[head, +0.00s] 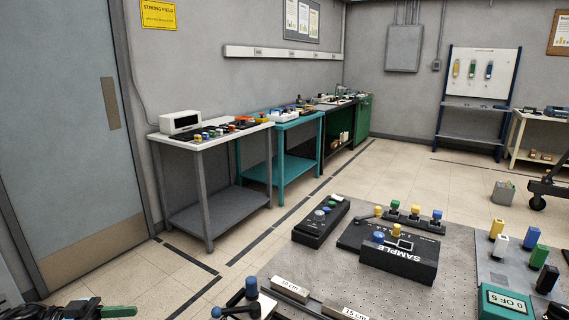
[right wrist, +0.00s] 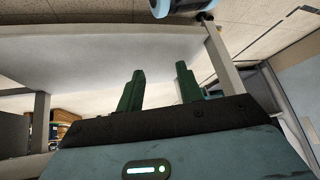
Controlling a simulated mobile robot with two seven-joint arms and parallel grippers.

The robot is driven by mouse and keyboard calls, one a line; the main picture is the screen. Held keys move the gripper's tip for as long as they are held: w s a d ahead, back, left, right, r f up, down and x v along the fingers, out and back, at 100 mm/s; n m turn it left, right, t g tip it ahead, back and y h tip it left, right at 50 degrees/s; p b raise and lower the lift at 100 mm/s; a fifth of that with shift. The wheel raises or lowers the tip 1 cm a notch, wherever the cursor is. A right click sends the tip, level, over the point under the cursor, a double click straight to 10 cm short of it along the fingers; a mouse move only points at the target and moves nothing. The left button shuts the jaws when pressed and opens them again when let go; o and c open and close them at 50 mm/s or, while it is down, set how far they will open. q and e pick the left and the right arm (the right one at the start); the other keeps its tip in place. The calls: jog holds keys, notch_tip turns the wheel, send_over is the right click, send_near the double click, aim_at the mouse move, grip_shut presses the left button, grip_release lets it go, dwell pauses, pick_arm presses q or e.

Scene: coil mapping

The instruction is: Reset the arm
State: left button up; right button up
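My right gripper (right wrist: 160,85) shows in the right wrist view with its two green fingers apart and nothing between them. At the lower left edge of the head view, part of my left gripper (head: 100,311) shows with a green finger; its opening cannot be made out. No single thing in view is marked as the arm to reset. On the bench (head: 290,262) stand a black box labelled SAMPLE (head: 400,262) with a blue and a yellow knob, a black control box (head: 321,222), and a blue-knobbed lever piece (head: 246,297) at the front.
Coloured blocks (head: 531,237) stand on the bench's right side, near a teal counter box (head: 505,300). Side tables (head: 212,142) with equipment line the left wall. A tool rack (head: 478,95) stands at the back. The floor between is clear.

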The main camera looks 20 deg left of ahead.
pick_arm(q)
jog(key=s+d+f+n+t+y+p, duration=0.2)
jog(key=s+d+f+n+t+y, duration=0.15)
jog(key=d+f, duration=0.25)
jog(key=s+d+f+n+t+y+p, duration=0.2)
jog(key=s+d+f+t+y, duration=0.15)
jog(key=d+f, duration=0.25)
jog(key=s+d+f+n+g+y+p, duration=0.1)
jog(key=s+d+f+g+y+p, duration=0.1)
jog(key=s+d, duration=0.4)
jog(key=s+d+f+n+g+y+p, duration=0.1)
jog(key=s+d+f+g+y+p, duration=0.1)
jog(key=s+d, duration=0.5)
jog(key=s+f+g+y, duration=0.1)
jog(key=s+g+y, duration=0.1)
jog(key=s, duration=0.3)
jog(key=shift+s+f+n+g+y+p, duration=0.25)
jog(key=shift+f+n+g+y+p, duration=0.05)
jog(key=shift+f+n+y, duration=0.1)
pick_arm(e)
jog(key=w+r+t, duration=0.2)
jog(key=w+r, duration=0.3)
jog(key=r, duration=0.5)
jog(key=shift+w+d, duration=0.2)
pick_arm(q)
jog(key=shift+d, duration=0.1)
pick_arm(e)
jog(key=shift+w+a+r, duration=0.1)
jog(key=shift+w+r, duration=0.05)
